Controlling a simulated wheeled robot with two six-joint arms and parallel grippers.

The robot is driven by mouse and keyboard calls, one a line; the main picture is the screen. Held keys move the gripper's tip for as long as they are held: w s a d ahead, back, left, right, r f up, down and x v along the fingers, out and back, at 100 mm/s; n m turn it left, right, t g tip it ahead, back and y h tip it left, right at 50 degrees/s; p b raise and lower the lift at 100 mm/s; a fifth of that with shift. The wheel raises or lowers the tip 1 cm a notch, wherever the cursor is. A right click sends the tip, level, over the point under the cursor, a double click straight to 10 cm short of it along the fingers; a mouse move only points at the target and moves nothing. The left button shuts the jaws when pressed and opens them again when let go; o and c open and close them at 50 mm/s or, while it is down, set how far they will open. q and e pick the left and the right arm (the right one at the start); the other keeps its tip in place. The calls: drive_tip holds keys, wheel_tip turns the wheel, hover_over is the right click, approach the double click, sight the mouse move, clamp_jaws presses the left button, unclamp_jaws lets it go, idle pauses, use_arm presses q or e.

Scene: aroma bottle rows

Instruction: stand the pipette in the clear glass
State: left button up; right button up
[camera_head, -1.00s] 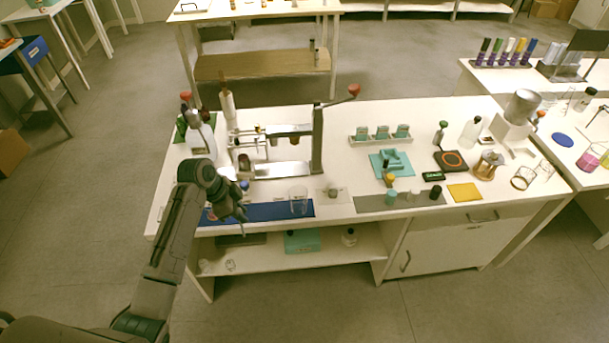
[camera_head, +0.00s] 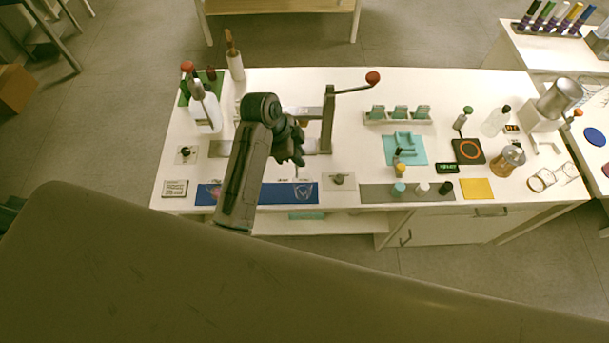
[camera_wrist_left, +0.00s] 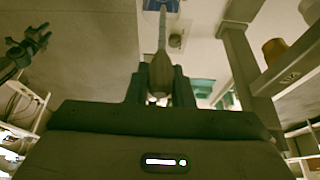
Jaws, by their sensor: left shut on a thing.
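My left gripper (camera_head: 292,150) is shut on the pipette (camera_wrist_left: 160,65). In the left wrist view the pipette sits between the two fingers, its thin end pointing away from the palm. In the head view the gripper hangs over the bench, behind the right part of the blue mat (camera_head: 270,194). A faint, clear outline, apparently the clear glass (camera_head: 305,192), shows on that mat in front of the gripper. Its rim is hard to make out. A dark gripper (camera_wrist_left: 28,46), seemingly my right one, shows small at the left of the wrist view; its jaws are unclear.
A metal press with a red-knobbed lever (camera_head: 372,78) stands close behind and right of the gripper. A white bottle (camera_head: 206,108) stands at the back left. A grey mat (camera_head: 430,194) with small bottles lies to the right.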

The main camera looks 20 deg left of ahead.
use_arm(q)
drive_tip(key=shift+w+f, duration=0.3)
drive_tip(key=shift+f, duration=1)
wheel_tip(320, 180, down, 6)
drive_tip(key=shift+w+r, duration=0.1)
use_arm(e)
drive_tip(key=shift+w+a, duration=0.2)
drive_tip(key=shift+w, duration=0.4)
use_arm(q)
drive_tip(key=o, duration=0.7)
use_arm(e)
drive_tip(key=shift+a, duration=0.25)
drive_tip(key=shift+f, duration=0.1)
use_arm(q)
drive_tip(key=shift+a+r, duration=0.1)
use_arm(e)
drive_tip(key=shift+a, duration=0.1)
